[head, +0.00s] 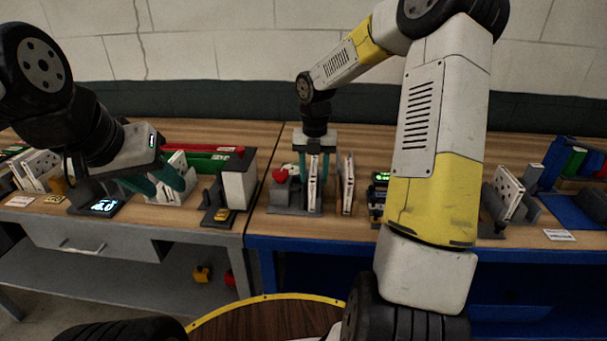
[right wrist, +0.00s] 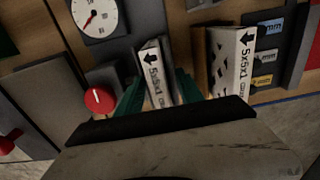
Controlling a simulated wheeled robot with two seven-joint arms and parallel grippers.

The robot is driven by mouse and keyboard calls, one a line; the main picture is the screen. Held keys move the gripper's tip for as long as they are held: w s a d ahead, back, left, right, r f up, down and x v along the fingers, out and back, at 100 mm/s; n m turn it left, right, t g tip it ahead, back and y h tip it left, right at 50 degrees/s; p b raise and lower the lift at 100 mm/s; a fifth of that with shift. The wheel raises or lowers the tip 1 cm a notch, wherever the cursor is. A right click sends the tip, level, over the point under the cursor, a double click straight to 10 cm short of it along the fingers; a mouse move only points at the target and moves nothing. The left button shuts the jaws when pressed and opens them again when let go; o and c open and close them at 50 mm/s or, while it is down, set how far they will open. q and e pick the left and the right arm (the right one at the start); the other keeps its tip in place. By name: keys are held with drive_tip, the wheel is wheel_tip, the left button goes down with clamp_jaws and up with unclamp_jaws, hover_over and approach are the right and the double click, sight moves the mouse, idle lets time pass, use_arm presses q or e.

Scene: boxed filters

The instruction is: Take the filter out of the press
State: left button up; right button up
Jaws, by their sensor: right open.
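The press (head: 283,193) is a grey fixture with a red knob on the right-hand bench; the right wrist view shows its red knob (right wrist: 99,100) and a round dial (right wrist: 97,18). A white boxed filter (head: 313,185) stands upright at the press, and its "5x5x1" label shows in the right wrist view (right wrist: 154,72). My right gripper (head: 315,168) points down with its teal fingers open, one on each side of this filter. Whether they touch it I cannot tell. My left gripper (head: 157,181) is over the left bench, its teal fingers apart, with no filter visible between them.
A second white boxed filter (head: 347,183) stands close to the right of the press; it also shows in the right wrist view (right wrist: 230,62). A white-fronted box (head: 239,186) stands on the left bench. Another filter (head: 507,194) leans in a holder farther right. My right arm hides part of the bench.

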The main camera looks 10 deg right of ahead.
clamp_jaws()
drive_tip(key=shift+r, duration=0.1)
